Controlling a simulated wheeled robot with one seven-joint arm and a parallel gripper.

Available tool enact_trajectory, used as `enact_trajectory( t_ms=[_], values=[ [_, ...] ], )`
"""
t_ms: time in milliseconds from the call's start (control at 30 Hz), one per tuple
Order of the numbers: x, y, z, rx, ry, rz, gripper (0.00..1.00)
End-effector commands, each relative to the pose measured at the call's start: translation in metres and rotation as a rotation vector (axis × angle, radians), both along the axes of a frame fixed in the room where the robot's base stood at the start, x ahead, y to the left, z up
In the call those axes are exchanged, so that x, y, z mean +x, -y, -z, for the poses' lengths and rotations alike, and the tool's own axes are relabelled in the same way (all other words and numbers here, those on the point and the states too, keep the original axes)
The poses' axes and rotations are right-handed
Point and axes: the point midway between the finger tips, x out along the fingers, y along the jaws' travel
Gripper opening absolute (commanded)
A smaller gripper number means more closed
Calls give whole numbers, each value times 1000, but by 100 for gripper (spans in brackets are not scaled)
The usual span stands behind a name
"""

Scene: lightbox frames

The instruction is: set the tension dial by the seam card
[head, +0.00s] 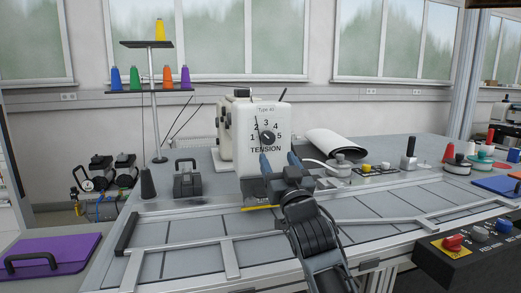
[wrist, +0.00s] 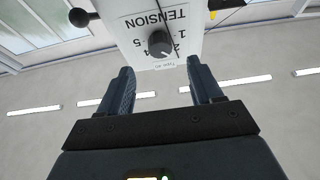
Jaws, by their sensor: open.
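A white sewing machine head (head: 277,110) carries the black tension dial (head: 266,136), with the numbers 1 to 5 around it, TENSION below and "Type 40" above. The dial also shows upside down in the wrist view (wrist: 159,43). Its pale mark seems to point near 2 or 3; the exact setting is too small to tell. My gripper (head: 279,158) is open and empty, in front of and a little below the dial. In the wrist view its fingers (wrist: 159,68) stand apart, with the dial beyond the gap and not touched. I cannot make out a seam card.
A thread stand (head: 155,100) with coloured cones is at the left. A black clamp-like block (head: 187,181) and dark cone (head: 147,183) stand on the table. A white roll (head: 335,142) and small knobbed devices lie right of the machine. A control box (head: 470,250) is at front right.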

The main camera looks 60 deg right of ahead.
Motion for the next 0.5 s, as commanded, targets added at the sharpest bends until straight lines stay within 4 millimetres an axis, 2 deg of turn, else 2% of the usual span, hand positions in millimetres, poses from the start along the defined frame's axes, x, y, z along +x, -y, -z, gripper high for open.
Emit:
enact_trajectory(
  t_ms=[200, 500],
  values=[
    [17, 20, -16, 0, 2, 1, 65],
    [40, 47, -28, 1, 1, 0, 65]
  ],
)
